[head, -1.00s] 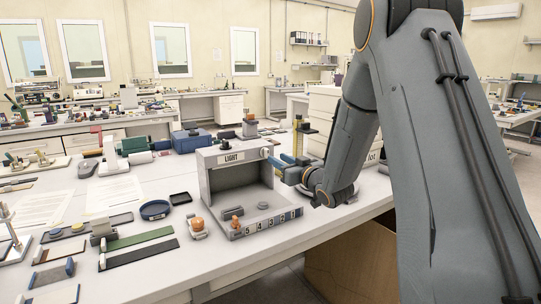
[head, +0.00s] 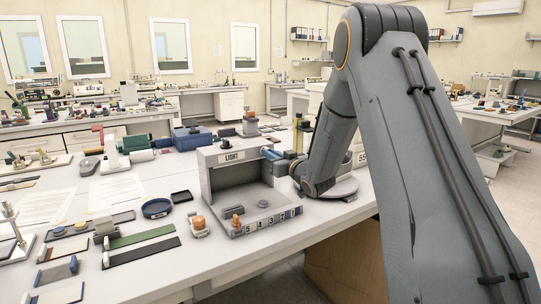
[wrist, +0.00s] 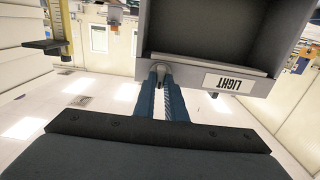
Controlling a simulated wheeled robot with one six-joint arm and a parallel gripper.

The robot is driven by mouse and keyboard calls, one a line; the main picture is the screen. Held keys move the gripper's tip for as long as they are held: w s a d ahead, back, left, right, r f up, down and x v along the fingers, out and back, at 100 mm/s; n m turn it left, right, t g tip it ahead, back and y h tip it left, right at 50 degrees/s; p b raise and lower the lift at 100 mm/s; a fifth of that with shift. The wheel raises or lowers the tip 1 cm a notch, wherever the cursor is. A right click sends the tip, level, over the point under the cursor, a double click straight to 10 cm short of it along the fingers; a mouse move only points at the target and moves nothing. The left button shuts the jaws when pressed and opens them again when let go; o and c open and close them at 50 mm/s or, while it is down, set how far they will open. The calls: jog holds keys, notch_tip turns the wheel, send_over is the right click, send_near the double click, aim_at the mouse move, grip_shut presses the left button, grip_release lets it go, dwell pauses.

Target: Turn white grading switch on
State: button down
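The grey light box (head: 204,178) with a "LIGHT" label (head: 231,156) stands on the table in the head view. In the wrist view the box (wrist: 235,84) appears upside down, with its label (wrist: 228,83) right of my fingers. Contact is too small to tell. In the head view my gripper (head: 268,153) is at the box's upper right corner, and the switch is hidden.
The box's numbered front edge (head: 265,224) carries small knobs. A blue round dish (head: 155,209) and an orange-topped device (head: 198,224) are to its left. A yellow upright gauge (head: 298,135) stands behind my wrist.

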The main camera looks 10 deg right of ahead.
jog(key=shift+m, duration=0.4)
jog(key=shift+d+f+m+p, duration=0.1)
jog(key=shift+m+p, duration=0.7)
jog(key=shift+m, duration=3.45)
jog(key=shift+d+f+m+p, duration=0.1)
jog(key=shift+m+p, duration=0.7)
jog(key=shift+m, duration=3.45)
jog(key=c, duration=1.8)
grip_release()
